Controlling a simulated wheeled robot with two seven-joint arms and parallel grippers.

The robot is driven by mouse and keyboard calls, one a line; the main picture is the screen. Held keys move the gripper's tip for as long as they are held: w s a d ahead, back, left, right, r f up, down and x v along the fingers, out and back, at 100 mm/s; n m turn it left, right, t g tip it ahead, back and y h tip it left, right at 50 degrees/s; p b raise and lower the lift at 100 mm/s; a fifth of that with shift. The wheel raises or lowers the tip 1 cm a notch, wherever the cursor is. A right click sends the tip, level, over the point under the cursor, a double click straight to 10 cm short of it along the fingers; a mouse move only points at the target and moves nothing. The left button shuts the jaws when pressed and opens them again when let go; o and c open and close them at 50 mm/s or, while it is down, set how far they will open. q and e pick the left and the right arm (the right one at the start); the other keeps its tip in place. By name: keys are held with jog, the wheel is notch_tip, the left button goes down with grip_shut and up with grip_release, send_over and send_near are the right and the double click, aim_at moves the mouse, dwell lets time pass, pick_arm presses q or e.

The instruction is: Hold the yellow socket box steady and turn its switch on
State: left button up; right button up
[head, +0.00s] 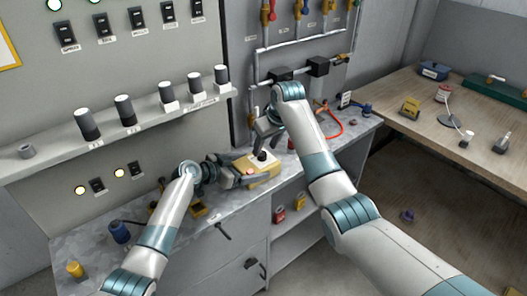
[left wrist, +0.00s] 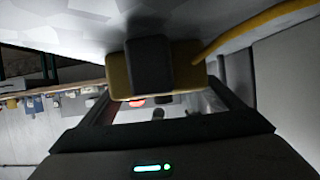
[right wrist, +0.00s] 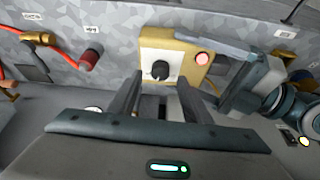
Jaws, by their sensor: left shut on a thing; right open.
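The yellow socket box (head: 265,174) lies on the grey counter in the head view. In the right wrist view the box (right wrist: 187,47) shows a white plate with a black rotary switch (right wrist: 160,69) and a red round lamp (right wrist: 203,58). My left gripper (head: 240,172) is shut on the box from its left side; a dark finger crosses the yellow box (left wrist: 188,72) in the left wrist view. My right gripper (right wrist: 160,88) is open, its fingers pointing at the box on either side of the switch, apparently not touching it. The switch's exact setting is hard to tell.
A red hose (head: 332,128) and valve fittings lie right of the box. A shelf with several dark cylinders (head: 125,110) juts from the panel behind my left arm. A blue container (head: 120,232) stands at the counter's left. A wooden table (head: 440,125) is at right.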

aim_at(262, 154)
jog(key=shift+x, duration=1.75)
jog(key=c, duration=1.1)
jog(key=shift+r+m, duration=0.1)
jog(key=shift+m, duration=0.4)
jog(key=shift+s+a+m+t+h, duration=0.1)
jog(key=shift+m+t+h, duration=0.3)
jog(key=shift+m, duration=0.85)
jog(key=shift+a+m+t+h, duration=0.15)
jog(key=shift+m+h, duration=0.55)
jog(key=shift+m, duration=0.55)
jog(key=o, duration=1.1)
